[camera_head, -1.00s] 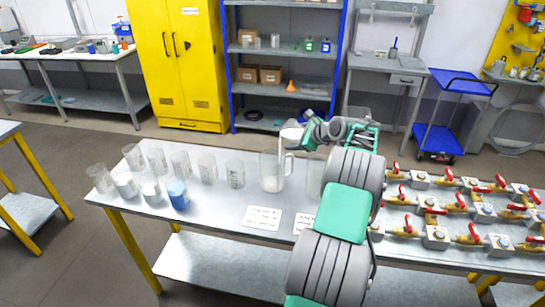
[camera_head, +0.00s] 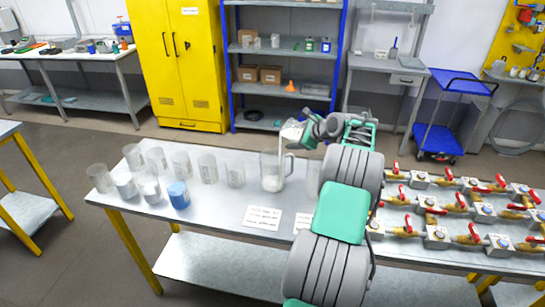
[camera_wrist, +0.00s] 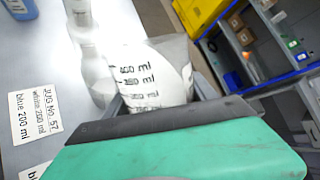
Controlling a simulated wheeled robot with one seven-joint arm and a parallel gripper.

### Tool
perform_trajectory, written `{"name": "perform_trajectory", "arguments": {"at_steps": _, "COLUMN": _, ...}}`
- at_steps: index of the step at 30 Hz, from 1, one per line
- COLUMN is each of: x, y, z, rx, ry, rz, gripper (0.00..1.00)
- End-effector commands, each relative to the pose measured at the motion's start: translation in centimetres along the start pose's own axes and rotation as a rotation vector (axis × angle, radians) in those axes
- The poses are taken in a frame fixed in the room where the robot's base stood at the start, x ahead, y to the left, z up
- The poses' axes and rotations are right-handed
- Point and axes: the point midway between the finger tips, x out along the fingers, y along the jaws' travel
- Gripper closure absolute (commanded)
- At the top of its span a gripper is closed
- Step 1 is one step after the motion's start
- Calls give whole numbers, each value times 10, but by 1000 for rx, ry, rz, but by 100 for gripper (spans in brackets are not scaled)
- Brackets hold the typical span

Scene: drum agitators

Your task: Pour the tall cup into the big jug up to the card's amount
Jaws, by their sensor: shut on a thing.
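My gripper (camera_head: 306,130) is shut on the tall cup (camera_head: 291,130), a clear cup with white contents, tilted to the left above the big jug. In the wrist view the tall cup (camera_wrist: 160,72) shows printed ml marks and white inside. A thin white stream runs down from its lip. The big jug (camera_head: 272,171) is clear with a handle on its right and stands upright on the table, with white contents low in it. The card (camera_head: 262,217) lies in front; in the wrist view the card (camera_wrist: 35,112) reads "JUG No. 57" and "blue 200 ml", with a white amount between.
Several clear beakers (camera_head: 207,169) stand left of the jug, with white-filled ones (camera_head: 150,189) and a blue-filled one (camera_head: 179,195) in front. Valves with red handles (camera_head: 435,210) fill the table's right side.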

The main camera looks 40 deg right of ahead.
Motion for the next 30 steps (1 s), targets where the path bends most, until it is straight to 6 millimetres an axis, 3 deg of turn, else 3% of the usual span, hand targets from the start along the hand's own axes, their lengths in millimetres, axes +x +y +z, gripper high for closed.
{"name": "perform_trajectory", "arguments": {"at_steps": 30, "x": -1, "y": -1, "z": 0, "rx": -48, "ry": 51, "rz": -1, "gripper": 94}}
